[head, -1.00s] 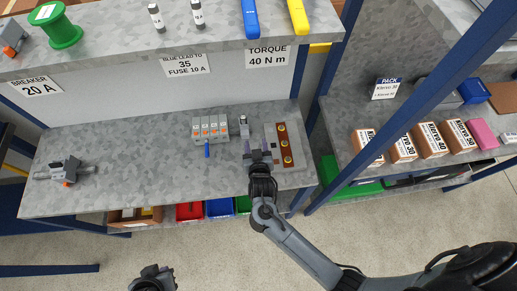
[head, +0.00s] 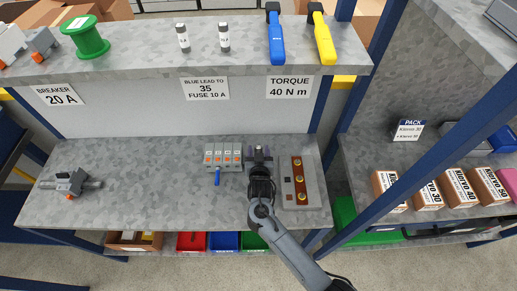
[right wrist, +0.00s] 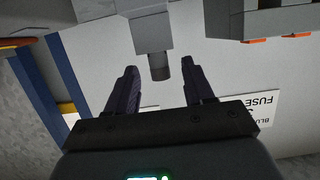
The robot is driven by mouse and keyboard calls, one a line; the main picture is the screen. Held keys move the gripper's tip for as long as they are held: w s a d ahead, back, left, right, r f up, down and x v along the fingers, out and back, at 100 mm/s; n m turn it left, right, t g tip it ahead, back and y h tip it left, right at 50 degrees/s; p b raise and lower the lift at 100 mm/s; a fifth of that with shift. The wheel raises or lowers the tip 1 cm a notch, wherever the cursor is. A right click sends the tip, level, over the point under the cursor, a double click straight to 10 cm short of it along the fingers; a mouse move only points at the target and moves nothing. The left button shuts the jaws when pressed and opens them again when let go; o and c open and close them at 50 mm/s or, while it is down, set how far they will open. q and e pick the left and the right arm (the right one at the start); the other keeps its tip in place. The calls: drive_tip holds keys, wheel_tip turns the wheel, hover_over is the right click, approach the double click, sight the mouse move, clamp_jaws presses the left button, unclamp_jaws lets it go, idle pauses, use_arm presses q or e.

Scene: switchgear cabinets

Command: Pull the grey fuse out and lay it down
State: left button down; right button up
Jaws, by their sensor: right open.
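The grey fuse (right wrist: 158,66) shows in the right wrist view as a short dark-grey cylinder end at a lighter grey block, its holder (right wrist: 150,32). My right gripper (right wrist: 160,84) is open, with one dark finger to each side of the fuse's end and a gap on both sides. In the head view my right gripper (head: 260,153) is over the workbench, between the terminal block and the busbar plate, and hides most of the fuse and holder. My left gripper is out of view.
A terminal block (head: 223,155) with a blue lead (head: 217,177) stands close left of my gripper. A busbar plate (head: 298,182) lies close right. A breaker (head: 70,184) lies at the left; bare bench (head: 140,175) lies between. A shelf (head: 140,59) overhangs behind.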

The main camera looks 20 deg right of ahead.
drive_tip(key=shift+x, duration=1.1)
clamp_jaws()
drive_tip(key=shift+r, duration=0.2)
drive_tip(key=shift+r+p, duration=0.3)
drive_tip(key=shift+p, duration=0.2)
drive_tip(key=shift+r+p, duration=0.3)
idle(0.3)
